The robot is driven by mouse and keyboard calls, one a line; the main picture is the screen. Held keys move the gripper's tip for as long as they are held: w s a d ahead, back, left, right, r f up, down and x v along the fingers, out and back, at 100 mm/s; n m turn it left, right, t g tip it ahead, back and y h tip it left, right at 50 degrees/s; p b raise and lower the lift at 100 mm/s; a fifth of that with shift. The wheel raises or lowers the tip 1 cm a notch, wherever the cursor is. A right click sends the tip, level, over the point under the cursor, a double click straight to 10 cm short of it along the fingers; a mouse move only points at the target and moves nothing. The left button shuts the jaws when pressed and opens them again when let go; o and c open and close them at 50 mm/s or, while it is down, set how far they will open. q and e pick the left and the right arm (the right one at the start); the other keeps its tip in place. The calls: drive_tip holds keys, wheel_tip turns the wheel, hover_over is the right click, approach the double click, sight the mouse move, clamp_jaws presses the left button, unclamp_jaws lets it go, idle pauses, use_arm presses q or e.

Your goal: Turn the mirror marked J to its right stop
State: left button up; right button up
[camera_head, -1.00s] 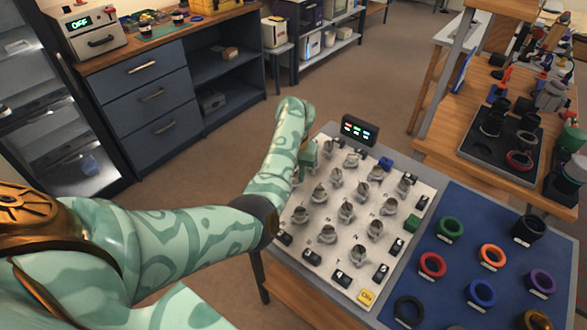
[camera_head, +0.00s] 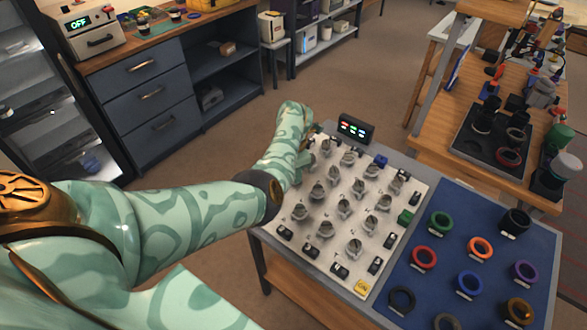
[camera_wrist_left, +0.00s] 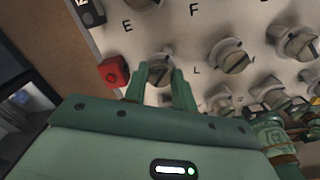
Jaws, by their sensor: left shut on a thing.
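A pale board (camera_head: 285,222) carries several round grey mirrors on knobs, with letters printed beside them. The letter J is not readable in either view. My left gripper (camera_head: 303,163) is at the board's far left edge, partly hidden behind my forearm. In the left wrist view, the fingers of my left gripper (camera_wrist_left: 158,85) stand on both sides of one mirror (camera_wrist_left: 161,66) and are shut on it. The letters E, F and L show around this mirror, and a red block (camera_wrist_left: 113,72) is to its left. My right gripper is not in view.
A small display (camera_head: 355,129) stands at the board's back edge. Blue (camera_head: 381,160), green (camera_head: 405,216) and yellow (camera_head: 362,287) blocks sit along the board's edges. A blue mat (camera_head: 450,190) with several coloured rings lies to the right. Neighbouring mirrors stand close to the gripper.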

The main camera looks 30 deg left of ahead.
use_arm(q)
drive_tip(key=shift+m, duration=0.6)
drive_tip(key=o, duration=1)
wheel_tip(320, 180, up, 16)
drive_tip(key=p, duration=0.7)
drive_tip(key=shift+r+p, duration=0.15)
drive_tip(key=shift+p, duration=0.15)
